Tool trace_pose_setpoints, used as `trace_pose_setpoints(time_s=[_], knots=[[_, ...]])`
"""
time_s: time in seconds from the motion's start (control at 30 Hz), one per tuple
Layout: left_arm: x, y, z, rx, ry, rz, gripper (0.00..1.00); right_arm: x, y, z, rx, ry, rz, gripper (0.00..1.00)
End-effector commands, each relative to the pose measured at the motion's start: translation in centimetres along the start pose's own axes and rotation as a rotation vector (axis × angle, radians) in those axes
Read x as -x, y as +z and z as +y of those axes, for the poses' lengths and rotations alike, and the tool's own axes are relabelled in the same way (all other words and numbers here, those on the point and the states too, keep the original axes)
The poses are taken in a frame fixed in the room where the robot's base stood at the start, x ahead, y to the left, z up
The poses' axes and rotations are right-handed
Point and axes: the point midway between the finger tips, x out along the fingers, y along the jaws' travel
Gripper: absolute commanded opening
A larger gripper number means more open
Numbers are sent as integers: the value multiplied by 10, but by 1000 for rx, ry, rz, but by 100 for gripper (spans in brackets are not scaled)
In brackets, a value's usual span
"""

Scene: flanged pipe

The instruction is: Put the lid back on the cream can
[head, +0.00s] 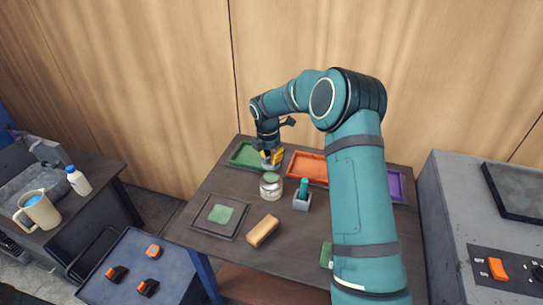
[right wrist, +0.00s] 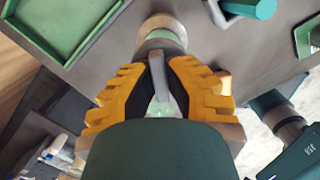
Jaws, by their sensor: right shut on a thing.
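The pale, squat cream can (head: 270,188) stands upright on the dark table, with a greenish top. A round pale rim with green inside, seemingly the can, shows at the top of the right wrist view (right wrist: 161,27). My right gripper (head: 270,157) is just above and behind the can in the head view. Its yellow fingers (right wrist: 157,75) are shut on a narrow grey piece (right wrist: 157,72), which looks like part of the lid. Most of the held thing is hidden by the fingers and palm, and I cannot tell whether it touches the can. My left gripper is not in view.
Green (head: 236,160), orange (head: 308,168) and purple (head: 397,187) trays line the table's back. A grey holder with a teal piece (head: 302,197) stands right of the can. A wooden block (head: 262,231) and dark tray with green cloth (head: 208,224) lie in front.

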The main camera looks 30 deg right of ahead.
Motion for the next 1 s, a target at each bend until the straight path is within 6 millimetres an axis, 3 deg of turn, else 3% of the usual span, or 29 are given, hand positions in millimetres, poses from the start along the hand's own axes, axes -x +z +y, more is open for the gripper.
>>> trace_pose_setpoints(time_s=[0.33, 0.5, 1.0], knots=[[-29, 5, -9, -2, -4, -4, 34, -34, -4, 0, 0, 0, 0, 0], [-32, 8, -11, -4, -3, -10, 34, -46, -6, 0, 0, -2, 1, 0], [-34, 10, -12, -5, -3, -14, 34, -53, -6, 0, -1, 0, 0, 0]])
